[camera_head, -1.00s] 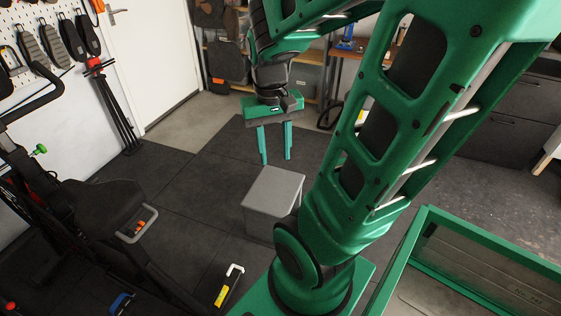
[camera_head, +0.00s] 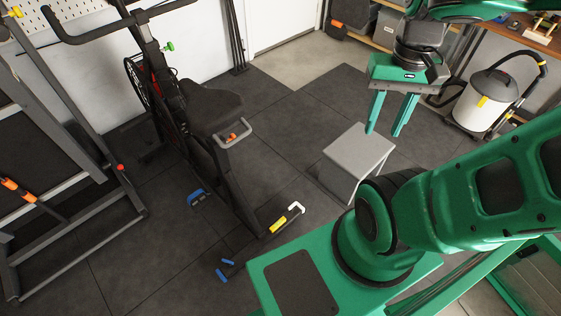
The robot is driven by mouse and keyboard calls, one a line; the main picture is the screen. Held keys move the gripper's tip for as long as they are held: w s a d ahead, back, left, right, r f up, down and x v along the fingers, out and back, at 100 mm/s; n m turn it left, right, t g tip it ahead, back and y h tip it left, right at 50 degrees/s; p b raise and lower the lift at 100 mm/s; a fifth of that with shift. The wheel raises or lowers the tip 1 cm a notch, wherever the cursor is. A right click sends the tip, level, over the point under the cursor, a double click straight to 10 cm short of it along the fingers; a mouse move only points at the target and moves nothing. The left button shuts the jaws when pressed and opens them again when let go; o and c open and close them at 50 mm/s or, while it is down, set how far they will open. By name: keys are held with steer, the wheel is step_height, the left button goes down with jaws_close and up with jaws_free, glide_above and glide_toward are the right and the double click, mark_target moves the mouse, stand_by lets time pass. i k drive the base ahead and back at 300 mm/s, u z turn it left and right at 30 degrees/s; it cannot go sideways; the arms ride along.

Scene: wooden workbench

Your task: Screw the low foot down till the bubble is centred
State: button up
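A black exercise bike (camera_head: 200,110) stands on the dark floor left of centre. Its floor bar (camera_head: 255,240) carries a yellow piece (camera_head: 278,225), possibly the level; any bubble is too small to see. A white bent handle (camera_head: 296,208) is beside the yellow piece. Blue pieces (camera_head: 196,198) (camera_head: 226,268) show near the floor; I cannot tell whether these are feet or which foot is low. My gripper (camera_head: 384,133) hangs at upper right, fingers pointing down and apart, with nothing between them. It is well away from the bike.
A grey box (camera_head: 358,155) stands on the floor between my gripper and my base. A grey rack (camera_head: 75,200) stands at left. A vacuum cleaner (camera_head: 490,100) is at right near a wooden bench (camera_head: 525,35). Dark floor is clear between bike and box.

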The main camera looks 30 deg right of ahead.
mark_target(229, 262)
steer(key=z, duration=0.05)
steer(key=k, duration=1.2)
steer(key=u, duration=0.55)
steer(key=k, duration=1)
steer(key=u, duration=1)
steer(key=i, duration=1.4)
steer(key=z, duration=0.65)
steer(key=i, duration=0.65)
steer(key=z, duration=0.35)
